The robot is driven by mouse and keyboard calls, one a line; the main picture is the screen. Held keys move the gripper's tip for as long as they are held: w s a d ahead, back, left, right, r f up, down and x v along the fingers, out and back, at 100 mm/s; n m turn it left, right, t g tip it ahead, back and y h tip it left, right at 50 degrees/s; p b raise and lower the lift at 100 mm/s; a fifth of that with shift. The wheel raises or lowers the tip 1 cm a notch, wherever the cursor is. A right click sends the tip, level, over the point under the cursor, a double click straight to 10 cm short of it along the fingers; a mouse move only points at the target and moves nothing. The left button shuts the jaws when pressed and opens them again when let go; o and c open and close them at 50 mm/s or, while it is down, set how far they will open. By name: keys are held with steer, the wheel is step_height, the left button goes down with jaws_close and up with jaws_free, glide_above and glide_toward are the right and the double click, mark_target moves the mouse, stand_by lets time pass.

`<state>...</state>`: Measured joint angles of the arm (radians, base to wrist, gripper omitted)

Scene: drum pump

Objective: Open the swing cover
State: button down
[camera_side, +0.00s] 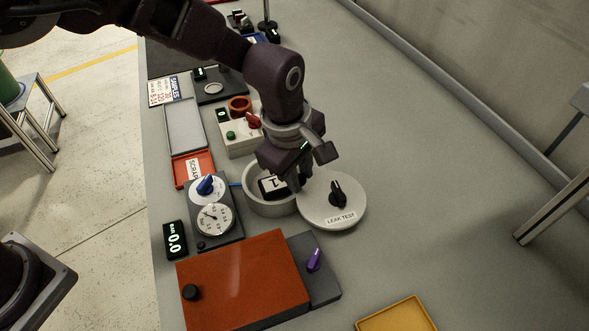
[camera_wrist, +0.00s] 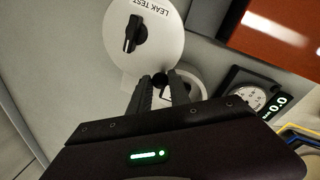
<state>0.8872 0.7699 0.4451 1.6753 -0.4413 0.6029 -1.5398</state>
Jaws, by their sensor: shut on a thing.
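The swing cover is a pale round disc (camera_side: 320,207) with a black knob (camera_side: 337,194) and a "LEAK TEST" label. It lies to the right of the grey round chamber (camera_side: 268,208), whose mouth is largely uncovered. A black piece with a white label (camera_side: 272,187) shows in the chamber's mouth. My gripper (camera_side: 297,186) points down where the chamber and cover meet. In the wrist view, the fingertips (camera_wrist: 161,84) are shut on a small dark piece at the near edge of the cover (camera_wrist: 165,55). The fingers hide most of that piece. The knob is free of the fingers.
A gauge panel with a blue knob (camera_side: 205,185) stands left of the chamber. An orange-red plate (camera_side: 245,280) and a purple lever (camera_side: 314,259) lie in front. A red-knobbed box (camera_side: 238,137) stands behind. The table right of the cover is clear.

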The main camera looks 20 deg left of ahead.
steer(key=shift+d, duration=0.15)
stand_by(0.3)
steer(key=c, duration=1.2)
jaws_free()
steer(key=shift+c, duration=0.2)
step_height(320, 180, up, 7)
steer(key=s, duration=0.1)
steer(key=shift+s+a, duration=0.15)
steer(key=shift+a, duration=0.05)
